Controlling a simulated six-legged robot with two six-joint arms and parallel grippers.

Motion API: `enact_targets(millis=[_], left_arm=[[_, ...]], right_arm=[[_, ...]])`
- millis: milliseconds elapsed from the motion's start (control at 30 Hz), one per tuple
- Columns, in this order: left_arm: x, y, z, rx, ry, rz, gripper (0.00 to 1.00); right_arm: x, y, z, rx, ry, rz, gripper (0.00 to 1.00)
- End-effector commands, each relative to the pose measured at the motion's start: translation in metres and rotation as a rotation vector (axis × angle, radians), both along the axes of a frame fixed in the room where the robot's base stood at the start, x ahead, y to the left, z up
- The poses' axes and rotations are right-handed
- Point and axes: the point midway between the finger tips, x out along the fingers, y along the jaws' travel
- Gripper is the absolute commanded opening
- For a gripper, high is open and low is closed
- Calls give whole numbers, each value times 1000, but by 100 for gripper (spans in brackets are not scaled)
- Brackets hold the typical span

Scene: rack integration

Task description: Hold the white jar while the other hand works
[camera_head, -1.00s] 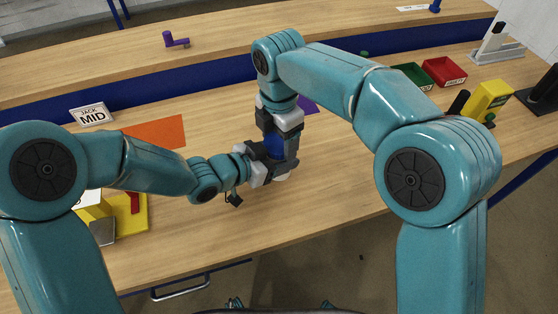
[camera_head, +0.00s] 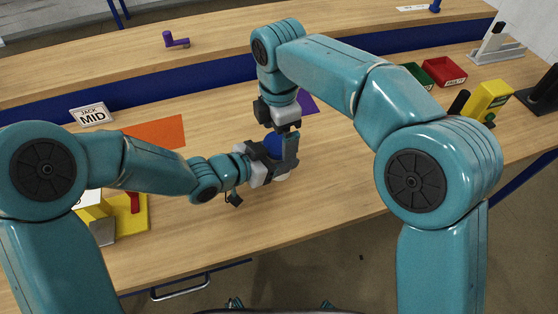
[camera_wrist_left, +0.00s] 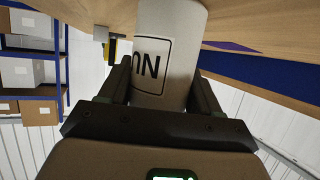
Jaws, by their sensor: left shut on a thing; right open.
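The white jar (camera_wrist_left: 172,45) stands between the two fingers of my left gripper (camera_wrist_left: 162,88) in the left wrist view, with part of a black-framed label showing. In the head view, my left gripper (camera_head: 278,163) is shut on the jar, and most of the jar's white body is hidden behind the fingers. The jar's blue lid (camera_head: 273,143) shows above them. My right gripper (camera_head: 278,125) is open and points down just above the lid. Whether its fingertips still touch the lid cannot be told.
An orange mat (camera_head: 156,133) and a purple mat (camera_head: 307,104) lie on the wooden table. Green (camera_head: 415,73) and red (camera_head: 444,71) bins and a yellow device (camera_head: 489,101) are at right. The table's front middle is clear.

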Motion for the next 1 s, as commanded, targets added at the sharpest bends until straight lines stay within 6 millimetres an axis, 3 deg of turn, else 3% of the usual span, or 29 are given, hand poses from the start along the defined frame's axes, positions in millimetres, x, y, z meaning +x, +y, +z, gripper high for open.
enact_targets(millis=[233, 767, 1000], left_arm=[[0, 0, 0, 0, 0, 0, 0], [0, 0, 0, 0, 0, 0, 0], [0, 0, 0, 0, 0, 0, 0]], right_arm=[[0, 0, 26, 1, 0, -1, 97], [0, 0, 29, 0, -1, 0, 100], [1, 1, 65, 3, -4, 0, 100]])
